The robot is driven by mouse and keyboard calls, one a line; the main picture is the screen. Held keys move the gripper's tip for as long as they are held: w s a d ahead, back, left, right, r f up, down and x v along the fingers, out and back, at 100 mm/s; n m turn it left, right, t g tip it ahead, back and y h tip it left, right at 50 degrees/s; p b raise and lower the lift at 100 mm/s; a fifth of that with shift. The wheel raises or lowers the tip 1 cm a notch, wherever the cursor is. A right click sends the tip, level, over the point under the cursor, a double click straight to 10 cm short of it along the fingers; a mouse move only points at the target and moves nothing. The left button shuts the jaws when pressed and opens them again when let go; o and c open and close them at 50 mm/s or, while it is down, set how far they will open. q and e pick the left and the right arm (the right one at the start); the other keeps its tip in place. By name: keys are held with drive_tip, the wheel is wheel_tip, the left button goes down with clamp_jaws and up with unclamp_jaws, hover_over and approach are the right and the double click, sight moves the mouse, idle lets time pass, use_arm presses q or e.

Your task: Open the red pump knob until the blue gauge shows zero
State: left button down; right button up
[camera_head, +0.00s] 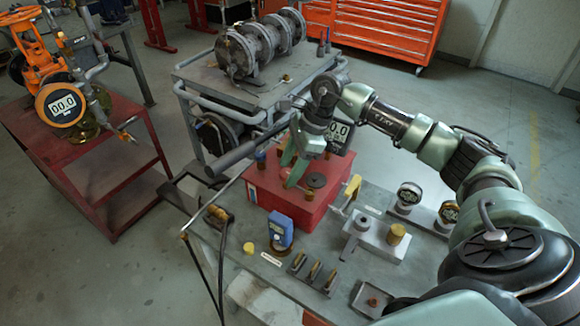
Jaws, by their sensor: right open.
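The red pump (285,205) is a red box on the grey workbench, with a dark round disc (316,180) and small brass fittings on top. I cannot tell for sure which part is its knob; my gripper may hide it. The blue gauge (279,229) stands upright in front of the pump; its reading is too small to make out. My right gripper (293,163) is open, with its green fingers pointing down over the top of the pump, left of the dark disc. I see nothing between the fingers. My left gripper is out of view.
A digital display (342,131) behind my right wrist is partly hidden. A dark lever handle (230,160) juts left of the pump. Round gauges (409,197) stand right. A red cart (85,160) carries an orange valve and an orange gauge reading 00.0.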

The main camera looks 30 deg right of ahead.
drive_tip(key=b+v, duration=0.1)
drive_tip(key=v, duration=0.6)
drive_tip(key=shift+r+b, duration=0.35)
drive_tip(key=shift+d, duration=0.15)
